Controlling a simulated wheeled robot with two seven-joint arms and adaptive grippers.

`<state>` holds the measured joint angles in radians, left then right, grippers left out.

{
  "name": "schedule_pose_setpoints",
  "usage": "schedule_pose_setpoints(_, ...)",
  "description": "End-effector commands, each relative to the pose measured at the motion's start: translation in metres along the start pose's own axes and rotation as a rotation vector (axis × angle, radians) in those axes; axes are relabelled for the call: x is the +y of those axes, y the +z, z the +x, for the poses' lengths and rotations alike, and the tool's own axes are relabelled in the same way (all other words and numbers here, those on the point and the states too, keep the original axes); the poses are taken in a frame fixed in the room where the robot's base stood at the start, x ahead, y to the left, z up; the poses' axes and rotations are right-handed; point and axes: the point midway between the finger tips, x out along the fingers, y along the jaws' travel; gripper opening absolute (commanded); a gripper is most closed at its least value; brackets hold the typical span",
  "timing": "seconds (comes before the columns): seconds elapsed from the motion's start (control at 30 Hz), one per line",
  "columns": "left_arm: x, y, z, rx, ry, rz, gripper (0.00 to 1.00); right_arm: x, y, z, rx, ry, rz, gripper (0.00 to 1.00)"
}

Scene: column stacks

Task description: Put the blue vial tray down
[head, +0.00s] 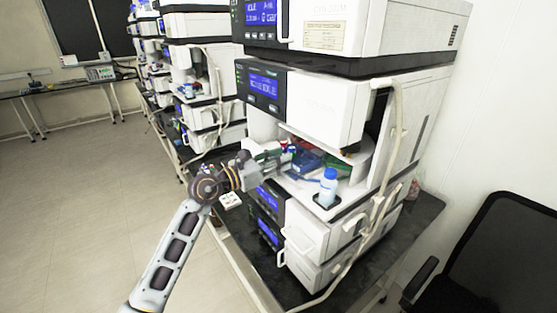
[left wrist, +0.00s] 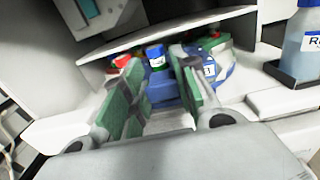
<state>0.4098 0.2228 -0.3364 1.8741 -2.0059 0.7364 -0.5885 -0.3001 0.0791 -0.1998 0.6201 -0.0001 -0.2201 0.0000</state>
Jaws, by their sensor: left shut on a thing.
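The blue vial tray (head: 307,163) is inside the open bay of the instrument stack in the head view. In the left wrist view the blue tray (left wrist: 163,92) shows between and beyond my fingers, with vials with red, blue and green caps in or beside it. My left gripper (head: 274,158) reaches into the bay from the left. In the left wrist view its green-padded fingers (left wrist: 157,85) are shut on the tray's near part. The fingers hide part of the tray, and I cannot tell whether its underside touches the shelf. My right gripper is not in view.
A blue-capped bottle (head: 328,186) stands in a dark holder at the front right of the bay; it also shows in the left wrist view (left wrist: 302,42). The upper instrument (head: 310,103) overhangs the bay. A pale tube (head: 399,115) runs down the right side.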

Motion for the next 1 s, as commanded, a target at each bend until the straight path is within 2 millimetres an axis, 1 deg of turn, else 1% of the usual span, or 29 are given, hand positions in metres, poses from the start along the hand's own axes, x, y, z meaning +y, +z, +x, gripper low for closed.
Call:
schedule_pose_setpoints(0.43,0.0,-0.0056,0.0,-0.002,0.0,0.0,0.0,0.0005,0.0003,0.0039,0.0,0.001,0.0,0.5)
schedule_pose_setpoints(0.47,0.0,-0.0061,0.0,-0.001,0.0,-0.001,0.31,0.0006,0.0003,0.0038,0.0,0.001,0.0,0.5)
schedule_pose_setpoints(0.6,0.0,-0.006,0.0,-0.001,0.0,0.0,0.49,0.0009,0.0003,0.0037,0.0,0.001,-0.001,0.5)
schedule_pose_setpoints(1.0,-0.0001,-0.0051,0.0,-0.001,0.0,0.0,0.5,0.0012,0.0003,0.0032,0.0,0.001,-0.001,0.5)
